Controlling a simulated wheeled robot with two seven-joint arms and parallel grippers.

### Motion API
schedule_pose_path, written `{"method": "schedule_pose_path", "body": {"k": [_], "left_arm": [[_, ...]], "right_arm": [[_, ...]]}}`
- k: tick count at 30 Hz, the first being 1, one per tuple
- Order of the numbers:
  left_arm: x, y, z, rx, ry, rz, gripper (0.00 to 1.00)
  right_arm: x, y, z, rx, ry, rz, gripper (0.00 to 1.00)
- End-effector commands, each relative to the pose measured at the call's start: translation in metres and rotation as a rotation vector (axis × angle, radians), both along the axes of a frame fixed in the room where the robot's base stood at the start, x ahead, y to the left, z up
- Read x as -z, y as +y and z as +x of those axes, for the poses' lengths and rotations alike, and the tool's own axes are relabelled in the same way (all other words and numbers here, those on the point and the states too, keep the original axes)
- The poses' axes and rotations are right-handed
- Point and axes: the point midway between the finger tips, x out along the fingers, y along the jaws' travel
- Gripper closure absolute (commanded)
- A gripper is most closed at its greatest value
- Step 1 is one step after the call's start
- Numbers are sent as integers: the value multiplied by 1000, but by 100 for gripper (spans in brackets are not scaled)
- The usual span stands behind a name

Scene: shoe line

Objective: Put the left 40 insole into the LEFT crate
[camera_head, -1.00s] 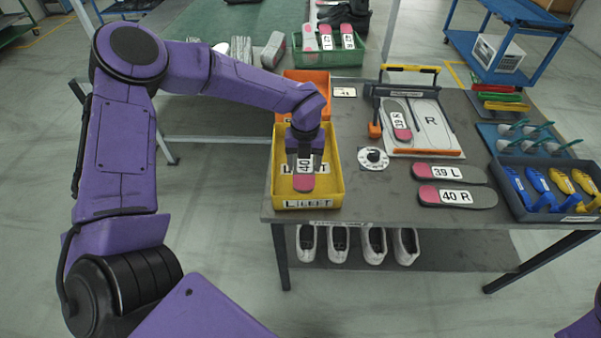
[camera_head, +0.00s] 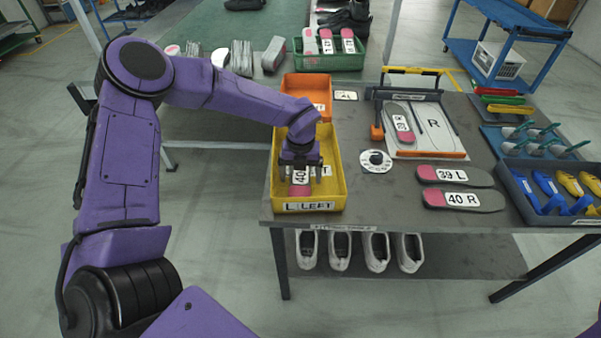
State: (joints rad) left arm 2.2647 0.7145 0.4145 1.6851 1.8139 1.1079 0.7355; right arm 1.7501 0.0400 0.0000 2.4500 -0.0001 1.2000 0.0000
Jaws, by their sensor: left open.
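The yellow crate (camera_head: 335,187) marked LEFT stands at the table's left front corner. An insole (camera_head: 299,190) with a pink heel and a label reading 40 lies inside it; the rest of its label is hidden by my gripper. My left gripper (camera_head: 300,174) is over the crate, just above the insole, with its fingers spread apart. My right gripper is not in view.
An orange crate (camera_head: 318,87) stands behind the yellow one. Insoles 39 L (camera_head: 455,176) and 40 R (camera_head: 461,199) lie on the grey table (camera_head: 400,205). A fixture board (camera_head: 433,124) holds another insole. A blue-grey tray (camera_head: 535,206) is at right.

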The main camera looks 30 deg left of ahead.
Motion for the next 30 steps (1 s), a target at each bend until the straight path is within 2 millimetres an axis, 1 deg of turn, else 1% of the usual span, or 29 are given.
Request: {"method": "schedule_pose_path", "body": {"k": [3, 5, 8, 12, 15, 18, 22, 30], "left_arm": [[-8, 0, 1, 0, -2, 0, 8], [-15, 0, 1, 0, -4, -1, 8], [-39, 0, 2, -1, -7, -2, 8], [-77, 0, 1, 0, -7, 0, 8], [-99, 0, 1, -1, -5, 0, 8], [-114, 0, 1, 0, -2, 0, 8], [-123, 0, 0, 0, -1, 0, 8], [-124, 0, 0, 0, 0, 0, 8]], "right_arm": [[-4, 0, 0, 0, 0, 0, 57], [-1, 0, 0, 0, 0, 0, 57], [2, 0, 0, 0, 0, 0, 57], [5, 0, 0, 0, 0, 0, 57], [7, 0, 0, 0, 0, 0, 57], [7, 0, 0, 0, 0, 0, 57], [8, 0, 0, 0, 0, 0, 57], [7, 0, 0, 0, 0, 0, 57]]}}
